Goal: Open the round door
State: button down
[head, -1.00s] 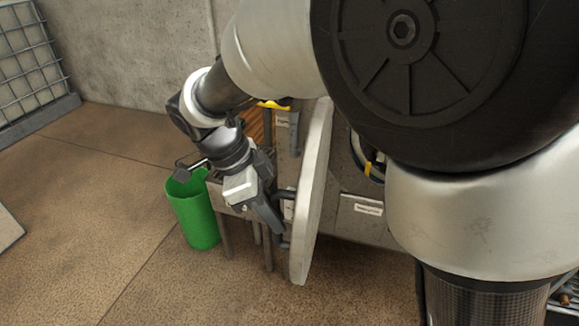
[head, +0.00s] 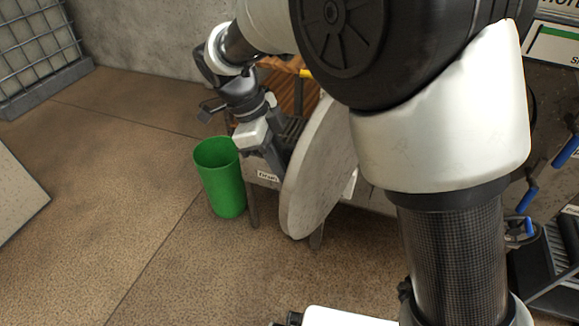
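The round door (head: 322,172) is a thick, light grey disc in the middle of the head view. It stands upright and turned at an angle, with its broad face towards the lower right. My gripper (head: 275,160) is at the left side of the door, pointing down close against its left edge. The fingertips are partly hidden, and I cannot tell if they close on a handle. The machine behind the door is mostly covered by the door and my arm.
A green bin (head: 220,180) stands on the floor left of my gripper. A wire-caged container (head: 38,50) is at the far left by the wall. Blue-handled valves (head: 527,198) and a black item (head: 550,265) are at the right.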

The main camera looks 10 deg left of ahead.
jog(key=shift+w+a+r, duration=0.1)
jog(key=shift+w, duration=0.35)
jog(key=c, duration=1.7)
grip_release()
jog(key=shift+w, duration=0.1)
jog(key=p+v, duration=0.4)
jog(key=v, duration=1.3)
jog(key=shift+r+p, duration=0.2)
jog(key=shift+p, duration=0.15)
jog(key=shift+s, duration=0.25)
